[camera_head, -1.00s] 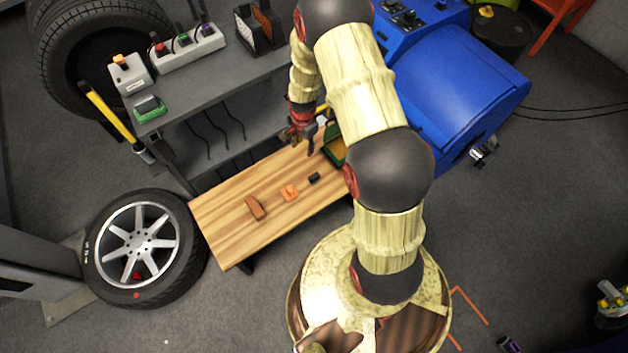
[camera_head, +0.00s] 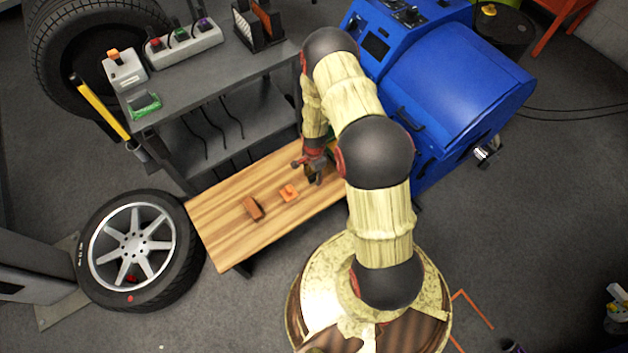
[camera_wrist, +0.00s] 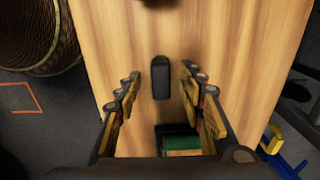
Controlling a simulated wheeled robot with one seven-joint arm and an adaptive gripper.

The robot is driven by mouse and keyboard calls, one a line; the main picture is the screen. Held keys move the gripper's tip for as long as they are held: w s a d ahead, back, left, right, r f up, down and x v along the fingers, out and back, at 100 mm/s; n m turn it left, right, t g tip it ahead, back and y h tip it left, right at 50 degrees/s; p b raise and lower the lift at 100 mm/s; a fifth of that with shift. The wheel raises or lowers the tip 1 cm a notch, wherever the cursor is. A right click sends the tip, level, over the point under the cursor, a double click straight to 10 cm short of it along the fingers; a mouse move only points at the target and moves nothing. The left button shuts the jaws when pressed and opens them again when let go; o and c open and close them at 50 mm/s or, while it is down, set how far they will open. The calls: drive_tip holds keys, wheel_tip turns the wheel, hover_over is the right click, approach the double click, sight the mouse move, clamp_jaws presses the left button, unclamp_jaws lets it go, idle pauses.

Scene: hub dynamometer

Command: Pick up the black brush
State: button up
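The black brush (camera_wrist: 160,78) shows in the wrist view as a small dark block lying on the wooden bench. In the head view it is hidden behind my gripper and arm. My gripper (camera_head: 312,175) is low over the right part of the bench in the head view. In the wrist view my gripper (camera_wrist: 160,82) is open and points down, with one finger on each side of the brush. Gaps of bare wood show between the brush and both fingers. I cannot tell how far the fingertips are above the bench.
An orange block (camera_head: 288,193) and a brown block (camera_head: 252,207) lie left of my gripper on the wooden bench (camera_head: 225,226). A green box (camera_wrist: 182,143) is close to the fingers in the wrist view. A grey shelf (camera_head: 190,92) stands behind, a blue machine (camera_head: 455,75) right.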

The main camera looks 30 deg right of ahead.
drive_tip(key=shift+f, duration=0.65)
drive_tip(key=shift+r, duration=0.1)
drive_tip(key=shift+c, duration=0.6)
clamp_jaws()
